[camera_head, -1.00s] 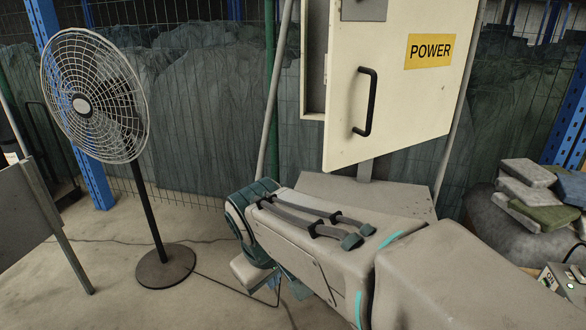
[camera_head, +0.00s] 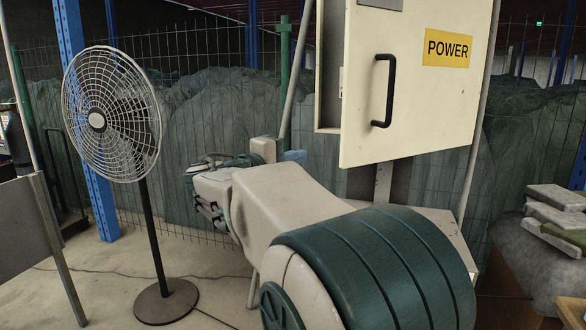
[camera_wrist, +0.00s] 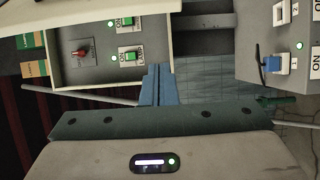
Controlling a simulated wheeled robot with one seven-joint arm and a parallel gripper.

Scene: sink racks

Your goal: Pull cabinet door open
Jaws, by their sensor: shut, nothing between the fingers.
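The cream cabinet door (camera_head: 420,110) stands ajar, its left edge swung out from the cabinet body (camera_head: 328,75). It carries a black bar handle (camera_head: 384,92) near its left edge and a yellow POWER label (camera_head: 447,48). My gripper (camera_head: 295,156) is left of and below the door, apart from the handle and pointing right. In the wrist view, the shut, empty blue fingers (camera_wrist: 156,84) point at the open cabinet, where green switches (camera_wrist: 130,56) and a red knob (camera_wrist: 82,54) show. The handle is not visible there.
A standing fan (camera_head: 110,115) is at the left, near a grey panel (camera_head: 25,250). A wire fence (camera_head: 200,100) runs behind. A grey switch box (camera_wrist: 275,45) is at the right of the wrist view.

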